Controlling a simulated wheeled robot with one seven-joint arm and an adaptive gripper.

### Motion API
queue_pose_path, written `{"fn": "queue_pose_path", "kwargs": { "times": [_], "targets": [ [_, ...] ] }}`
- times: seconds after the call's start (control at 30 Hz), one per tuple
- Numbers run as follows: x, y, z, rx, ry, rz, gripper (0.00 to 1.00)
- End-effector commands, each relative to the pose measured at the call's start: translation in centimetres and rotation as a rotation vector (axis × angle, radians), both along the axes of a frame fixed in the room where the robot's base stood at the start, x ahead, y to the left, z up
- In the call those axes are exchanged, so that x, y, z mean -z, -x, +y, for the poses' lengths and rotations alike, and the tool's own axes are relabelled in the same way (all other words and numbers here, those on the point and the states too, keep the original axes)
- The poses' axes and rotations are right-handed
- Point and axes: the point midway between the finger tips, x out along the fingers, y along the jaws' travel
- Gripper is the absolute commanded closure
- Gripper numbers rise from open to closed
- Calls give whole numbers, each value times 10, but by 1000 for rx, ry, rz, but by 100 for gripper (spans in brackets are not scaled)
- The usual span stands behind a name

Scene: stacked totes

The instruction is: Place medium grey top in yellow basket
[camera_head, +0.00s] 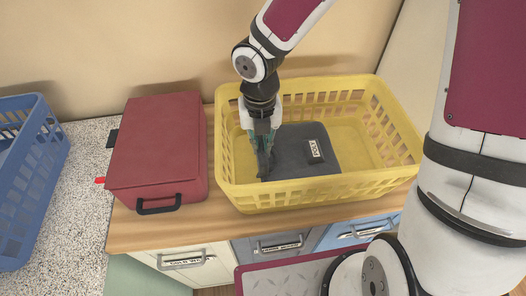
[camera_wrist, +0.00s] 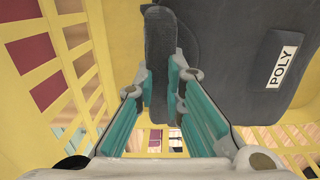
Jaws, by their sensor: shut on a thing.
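The medium grey top (camera_head: 311,140) is a folded dark grey garment with a white label. It lies inside the yellow basket (camera_head: 392,170), on the left part of its floor. My gripper (camera_head: 264,165) reaches down into the basket at the garment's left edge. In the wrist view my gripper (camera_wrist: 160,88) has its fingers closed on a dark edge of the grey top (camera_wrist: 225,60), whose label reads "POLY". The yellow basket's slotted wall also shows in the wrist view (camera_wrist: 25,110). The fingertips are partly hidden by the fabric.
A red case (camera_head: 158,150) with a black handle stands left of the basket on the wooden counter (camera_head: 200,228). A blue basket (camera_head: 35,170) sits at the far left on a speckled surface. The right part of the yellow basket is empty.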

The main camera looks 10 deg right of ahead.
Motion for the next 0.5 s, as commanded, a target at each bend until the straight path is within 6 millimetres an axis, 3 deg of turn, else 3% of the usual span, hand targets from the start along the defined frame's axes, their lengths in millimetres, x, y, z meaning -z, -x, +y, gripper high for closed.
{"fn": "queue_pose_path", "kwargs": {
  "times": [0.23,0.5],
  "targets": [
    [32,0,0,-2,1,3,100],
    [35,0,0,0,0,0,100]
  ]
}}
